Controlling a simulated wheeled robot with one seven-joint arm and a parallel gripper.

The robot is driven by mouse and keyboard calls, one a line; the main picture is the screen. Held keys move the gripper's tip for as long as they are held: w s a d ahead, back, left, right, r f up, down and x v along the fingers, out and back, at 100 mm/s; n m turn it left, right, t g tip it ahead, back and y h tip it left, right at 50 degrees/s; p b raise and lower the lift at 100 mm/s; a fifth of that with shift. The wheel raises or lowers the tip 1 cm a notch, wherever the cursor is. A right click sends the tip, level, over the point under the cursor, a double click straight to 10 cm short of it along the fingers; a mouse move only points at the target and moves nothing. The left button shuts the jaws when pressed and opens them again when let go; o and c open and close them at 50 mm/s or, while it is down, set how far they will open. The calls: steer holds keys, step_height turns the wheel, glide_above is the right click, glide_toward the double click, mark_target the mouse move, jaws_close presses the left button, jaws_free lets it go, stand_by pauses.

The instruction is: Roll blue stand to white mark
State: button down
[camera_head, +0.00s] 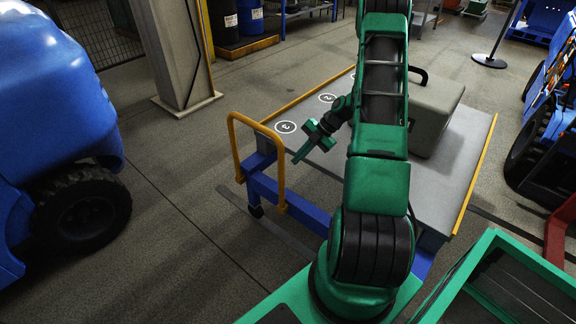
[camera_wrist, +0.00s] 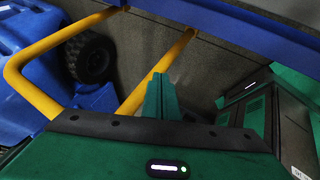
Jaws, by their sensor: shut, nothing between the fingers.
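The blue stand (camera_head: 292,205) is a low blue frame with a grey top and yellow edge strips. A yellow hoop handle (camera_head: 281,178) rises at its left end; the handle also shows in the wrist view (camera_wrist: 45,88). White ring marks with numbers, "3" (camera_head: 285,127) and "2" (camera_head: 327,98), lie along the far left edge of the grey top. My gripper (camera_head: 297,159) is shut and empty, to the right of the handle, pointing down and left. In the wrist view its green fingers (camera_wrist: 160,90) are together beside a yellow bar; contact cannot be told.
A grey box (camera_head: 437,112) with a black handle sits on the grey top. A blue vehicle (camera_head: 50,90) with a black wheel stands at left. A metal column (camera_head: 177,55) stands behind. Another blue vehicle (camera_head: 548,130) is at right. Floor left of the stand is clear.

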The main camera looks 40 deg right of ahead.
mark_target(264, 127)
steer(key=a+r+m+g+h, duration=0.2)
steer(key=a+r+m+h, duration=0.2)
steer(key=r+m, duration=0.5)
steer(key=a+r+m+g+h, duration=0.35)
steer(key=r+m, duration=0.45)
steer(key=m, duration=0.3)
steer(key=w+a+m, duration=0.1)
steer(key=w+m, duration=0.1)
steer(key=w+a+f+m+h, duration=0.1)
steer(key=w+m, duration=0.1)
steer(key=m, duration=0.1)
steer(key=w+a+f+m+h, duration=0.1)
steer(key=w+m, duration=0.1)
steer(key=shift+w+m, duration=0.3)
steer(key=shift+m, duration=0.1)
steer(key=w+a+f+m+g+h, duration=0.1)
steer(key=w+a+f+m+h, duration=0.2)
steer(key=f, duration=0.4)
steer(key=w+a+f+m+g, duration=0.1)
steer(key=w+a+f+m, duration=0.2)
steer(key=w+f+m, duration=0.25)
steer(key=s+d+f, duration=0.7)
steer(key=f, duration=0.2)
steer(key=shift+s, duration=0.15)
